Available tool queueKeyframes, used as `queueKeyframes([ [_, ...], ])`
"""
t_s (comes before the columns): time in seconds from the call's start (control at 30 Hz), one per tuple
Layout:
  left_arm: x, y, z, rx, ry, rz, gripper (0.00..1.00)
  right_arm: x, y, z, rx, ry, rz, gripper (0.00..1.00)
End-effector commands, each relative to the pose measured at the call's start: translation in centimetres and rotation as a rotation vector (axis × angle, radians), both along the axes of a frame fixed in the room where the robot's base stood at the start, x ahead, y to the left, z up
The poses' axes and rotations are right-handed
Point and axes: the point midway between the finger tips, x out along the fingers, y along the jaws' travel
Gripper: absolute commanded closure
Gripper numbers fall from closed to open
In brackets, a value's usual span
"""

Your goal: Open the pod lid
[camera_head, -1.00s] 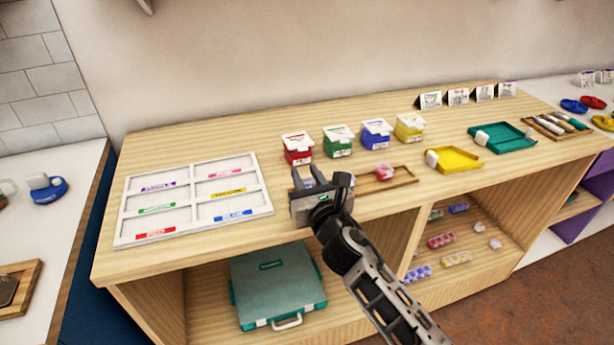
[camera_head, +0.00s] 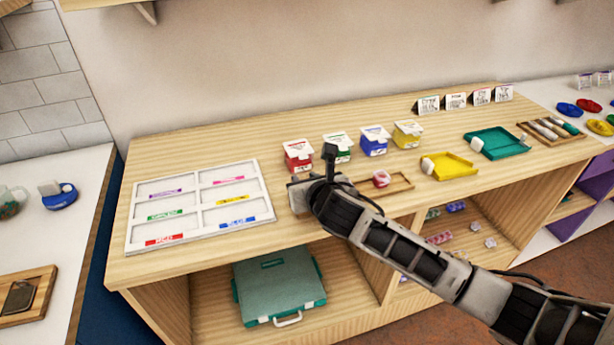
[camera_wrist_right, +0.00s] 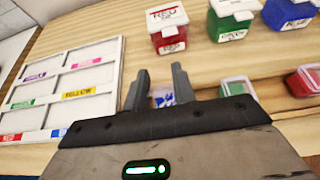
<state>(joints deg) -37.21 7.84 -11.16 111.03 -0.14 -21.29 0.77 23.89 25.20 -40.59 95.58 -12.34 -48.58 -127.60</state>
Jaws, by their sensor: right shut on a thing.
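My right gripper (camera_head: 304,186) is low over the front part of the wooden table, between the label board and the coloured boxes. In the right wrist view its two fingers (camera_wrist_right: 161,74) stand a little apart, with a small blue-and-white pod (camera_wrist_right: 163,97) between them. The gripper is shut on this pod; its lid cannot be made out. A clear-topped green pod (camera_wrist_right: 238,92) and a red pod (camera_wrist_right: 304,80) sit to the right of the fingers. The red pod shows in the head view too (camera_head: 381,178), in the wooden tray (camera_head: 402,189). My left gripper is not in view.
The white label board (camera_head: 130,220) lies to the left. Lidded red (camera_head: 298,157), green (camera_head: 343,155), blue (camera_head: 374,148) and yellow (camera_head: 407,142) boxes stand behind the gripper. A yellow tray (camera_head: 455,168) and a teal tray (camera_head: 510,146) lie to the right. A teal case (camera_head: 278,285) is on the shelf below.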

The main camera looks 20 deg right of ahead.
Motion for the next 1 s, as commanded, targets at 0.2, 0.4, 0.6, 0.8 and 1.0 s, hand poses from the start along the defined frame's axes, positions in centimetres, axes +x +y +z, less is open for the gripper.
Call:
queueKeyframes([
  [0.2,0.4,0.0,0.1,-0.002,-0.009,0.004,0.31,0.8,-0.1,0.4,-0.012,0.201,-0.001,0.96],
  [0.4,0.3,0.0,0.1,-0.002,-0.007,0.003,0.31,1.2,0.0,0.3,-0.018,0.392,-0.003,0.96],
  [0.6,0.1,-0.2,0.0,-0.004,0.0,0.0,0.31,1.6,0.1,0.2,-0.022,0.565,-0.004,0.96],
  [0.8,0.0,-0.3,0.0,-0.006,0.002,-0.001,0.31,1.9,0.2,0.0,-0.026,0.701,-0.002,0.96],
  [1.0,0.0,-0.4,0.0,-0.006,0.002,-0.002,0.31,2.0,0.2,-0.2,-0.03,0.787,-0.001,0.96],
])
